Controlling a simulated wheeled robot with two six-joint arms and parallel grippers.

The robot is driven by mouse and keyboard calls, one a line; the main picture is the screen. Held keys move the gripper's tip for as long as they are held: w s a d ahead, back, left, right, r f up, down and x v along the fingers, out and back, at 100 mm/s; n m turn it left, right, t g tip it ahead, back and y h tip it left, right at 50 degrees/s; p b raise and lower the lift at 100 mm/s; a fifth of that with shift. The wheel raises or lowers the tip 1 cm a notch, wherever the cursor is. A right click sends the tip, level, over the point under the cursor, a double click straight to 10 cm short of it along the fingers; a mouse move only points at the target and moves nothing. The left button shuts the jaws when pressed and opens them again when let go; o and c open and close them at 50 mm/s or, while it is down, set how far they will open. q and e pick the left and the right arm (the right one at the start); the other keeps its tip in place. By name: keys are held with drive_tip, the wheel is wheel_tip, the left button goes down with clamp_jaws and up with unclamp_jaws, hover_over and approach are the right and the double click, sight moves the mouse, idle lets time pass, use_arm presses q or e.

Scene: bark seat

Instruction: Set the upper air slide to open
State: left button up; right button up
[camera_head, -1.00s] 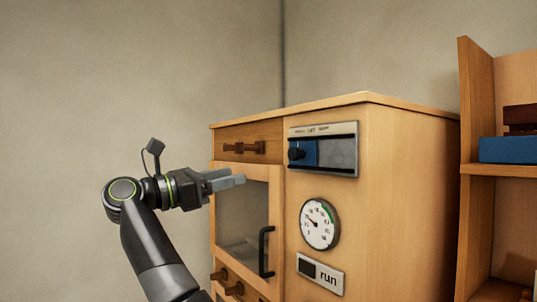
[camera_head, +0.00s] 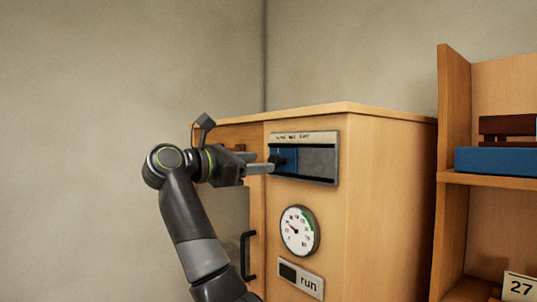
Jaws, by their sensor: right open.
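Small words run along the top strip, too small to read surely. My right gripper (camera_head: 270,163) is open, its grey fingertips pointing right at the knob and partly covering it. I cannot tell whether they touch it. My left gripper is not in view.
Below the slide are a round gauge (camera_head: 300,231) and a "run" plate (camera_head: 301,280). A black door handle (camera_head: 248,256) stands out left of them. A wooden shelf (camera_head: 452,170) with a blue block (camera_head: 495,161) stands at the right. The wall behind is bare.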

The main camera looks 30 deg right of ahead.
sight(271, 161)
drive_tip(key=d+p, duration=0.1)
drive_tip(key=d, duration=0.3)
drive_tip(key=shift+w+d, duration=0.1)
drive_tip(key=shift+w, duration=0.05)
drive_tip(key=shift+c, duration=0.4)
clamp_jaws()
